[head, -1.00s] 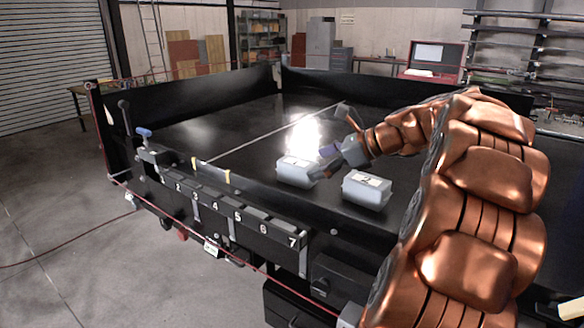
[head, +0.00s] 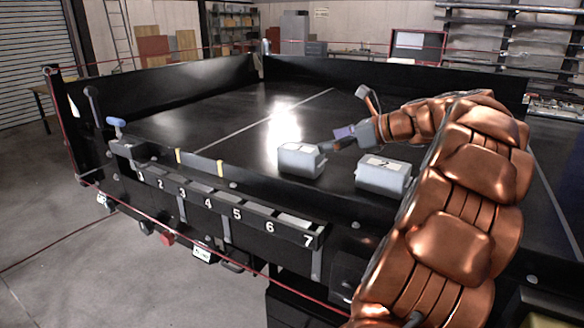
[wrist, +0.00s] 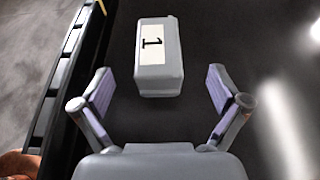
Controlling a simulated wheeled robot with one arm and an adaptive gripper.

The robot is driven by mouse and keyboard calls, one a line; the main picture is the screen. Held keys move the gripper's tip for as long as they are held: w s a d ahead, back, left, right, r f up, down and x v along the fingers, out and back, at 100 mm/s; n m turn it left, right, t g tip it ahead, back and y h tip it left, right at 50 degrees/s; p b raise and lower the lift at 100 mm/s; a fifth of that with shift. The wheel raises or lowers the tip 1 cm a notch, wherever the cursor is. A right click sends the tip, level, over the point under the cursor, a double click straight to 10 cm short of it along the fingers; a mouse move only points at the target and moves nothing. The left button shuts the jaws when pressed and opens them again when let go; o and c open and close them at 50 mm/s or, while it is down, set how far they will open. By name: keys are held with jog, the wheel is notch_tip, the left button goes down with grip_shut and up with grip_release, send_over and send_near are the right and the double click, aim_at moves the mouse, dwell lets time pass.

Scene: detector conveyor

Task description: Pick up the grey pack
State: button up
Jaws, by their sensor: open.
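Two pale grey packs with white labels lie on the black conveyor bed, a left pack (head: 300,161) and a right pack (head: 382,179). The right pack's label mark is too small to read surely. In the wrist view a grey pack (wrist: 160,75) labelled "1" lies ahead, between the lines of the two fingers, with dark gaps on both sides. My gripper (head: 345,122) is open and empty, just right of the left pack and behind the right one. Its spread fingers also show in the wrist view (wrist: 160,80).
The black bed (head: 190,135) has raised walls along its back and left. A row of numbered slots (head: 225,210) runs along its front edge. The bed left of the packs is clear. A red line (head: 50,246) crosses in front, near the floor.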

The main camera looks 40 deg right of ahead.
aim_at(308, 149)
jog(key=shift+w+f+b, duration=0.3)
jog(key=shift+w+f, duration=0.05)
jog(key=shift+f, duration=0.3)
jog(key=shift+p+x, duration=0.5)
jog(key=shift+x, duration=1.3)
jog(key=shift+a+p+x, duration=0.15)
jog(key=shift+p+x, duration=0.15)
jog(key=shift+x, duration=0.8)
jog(key=shift+a+p+x, duration=0.15)
jog(key=shift+p+x, duration=0.15)
jog(key=shift+x, duration=0.8)
jog(key=shift+r, duration=0.1)
jog(key=shift+c, duration=0.4)
jog(key=shift+s+f, duration=0.1)
jog(key=shift+f, duration=0.1)
jog(key=c, duration=1.5)
